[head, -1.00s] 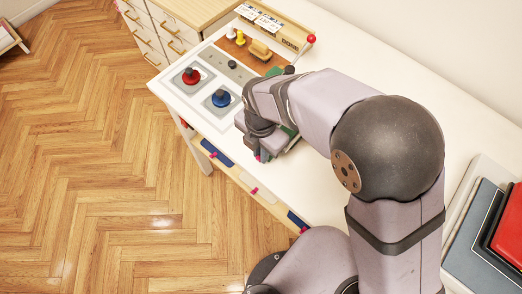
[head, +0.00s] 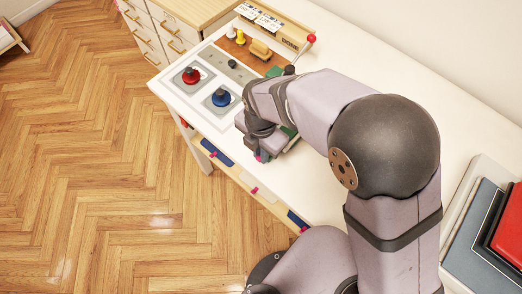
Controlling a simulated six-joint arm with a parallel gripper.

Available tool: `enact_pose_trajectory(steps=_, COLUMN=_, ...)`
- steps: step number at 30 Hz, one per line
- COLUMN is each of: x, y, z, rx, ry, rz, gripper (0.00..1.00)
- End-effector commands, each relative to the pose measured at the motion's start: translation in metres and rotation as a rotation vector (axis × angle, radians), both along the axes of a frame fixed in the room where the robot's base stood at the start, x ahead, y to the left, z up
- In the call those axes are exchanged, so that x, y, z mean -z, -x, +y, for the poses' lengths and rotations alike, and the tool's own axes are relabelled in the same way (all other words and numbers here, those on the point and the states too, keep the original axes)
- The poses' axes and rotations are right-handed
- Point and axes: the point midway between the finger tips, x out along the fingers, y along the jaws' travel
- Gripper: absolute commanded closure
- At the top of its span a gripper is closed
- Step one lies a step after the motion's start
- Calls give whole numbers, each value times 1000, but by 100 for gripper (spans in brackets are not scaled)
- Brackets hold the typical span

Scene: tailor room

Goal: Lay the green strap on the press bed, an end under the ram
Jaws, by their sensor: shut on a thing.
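My gripper (head: 262,156) is low over the white table's front part, right of the blue-knobbed plate. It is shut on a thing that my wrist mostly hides. A green piece (head: 291,131) shows just right of my wrist and looks like part of the green strap; its ends cannot be made out. Another green part (head: 273,72) with a black knob (head: 289,70) shows behind my arm. I cannot tell whether it belongs to the press. The press bed and the ram are not clearly visible, as my arm covers that area.
A red knob (head: 191,75) and a blue knob (head: 221,97) stand on plates at the left. Behind them is a wooden rack (head: 262,50) with small pieces. A red-tipped lever (head: 311,39) stands at its right. Stacked trays (head: 470,235) lie at the far right.

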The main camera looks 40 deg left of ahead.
Motion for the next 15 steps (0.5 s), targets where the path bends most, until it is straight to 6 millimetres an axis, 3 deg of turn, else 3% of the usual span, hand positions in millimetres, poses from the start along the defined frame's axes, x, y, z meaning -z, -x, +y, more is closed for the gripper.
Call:
enact_pose_trajectory(steps=7, x=5, y=0, z=0, rx=0, ry=0, rz=0, gripper=100)
enact_pose_trajectory(steps=8, x=5, y=0, z=0, rx=0, ry=0, rz=0, gripper=84)
enact_pose_trajectory(steps=10, x=4, y=0, z=0, rx=0, ry=0, rz=0, gripper=67)
enact_pose_trajectory(steps=15, x=4, y=0, z=0, rx=0, ry=0, rz=0, gripper=67)
